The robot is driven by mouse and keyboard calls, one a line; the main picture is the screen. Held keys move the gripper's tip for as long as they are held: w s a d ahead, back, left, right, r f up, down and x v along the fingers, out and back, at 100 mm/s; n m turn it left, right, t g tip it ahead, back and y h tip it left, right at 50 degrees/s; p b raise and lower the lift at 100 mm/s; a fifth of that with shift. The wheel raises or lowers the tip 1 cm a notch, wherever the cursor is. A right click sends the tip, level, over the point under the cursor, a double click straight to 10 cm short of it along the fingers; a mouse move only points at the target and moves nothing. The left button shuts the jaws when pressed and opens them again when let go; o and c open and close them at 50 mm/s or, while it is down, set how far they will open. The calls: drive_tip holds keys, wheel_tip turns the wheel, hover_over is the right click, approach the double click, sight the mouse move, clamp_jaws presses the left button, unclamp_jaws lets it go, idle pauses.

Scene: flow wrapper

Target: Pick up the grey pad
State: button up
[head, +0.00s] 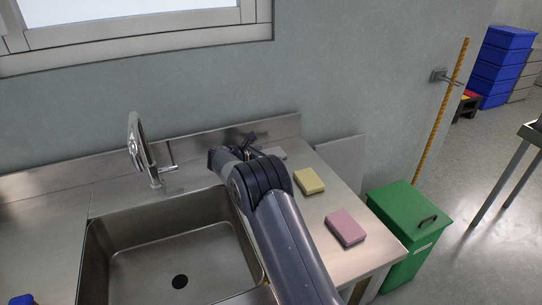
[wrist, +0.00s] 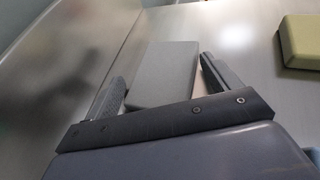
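The grey pad (wrist: 165,72) lies flat on the steel counter in the wrist view, in front of my gripper. My gripper (wrist: 160,76) is open, with one finger on each side of the pad. A narrow gap shows between the pad and the right finger; the left finger is close to the pad's left side, and I cannot tell if it touches. In the head view the grey pad (head: 274,153) shows only in part behind my arm, near the back of the counter. My gripper (head: 252,140) is mostly hidden there by my wrist.
A yellow pad (head: 308,181) and a pink pad (head: 346,227) lie on the counter to the right of my arm. The sink (head: 175,250) with its tap (head: 141,150) is on the left. A steel backsplash (head: 215,140) runs behind. A green bin (head: 405,215) stands beside the counter.

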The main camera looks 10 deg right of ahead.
drive_tip(key=c, duration=0.7)
drive_tip(key=shift+o, duration=0.2)
drive_tip(key=shift+r, duration=0.1)
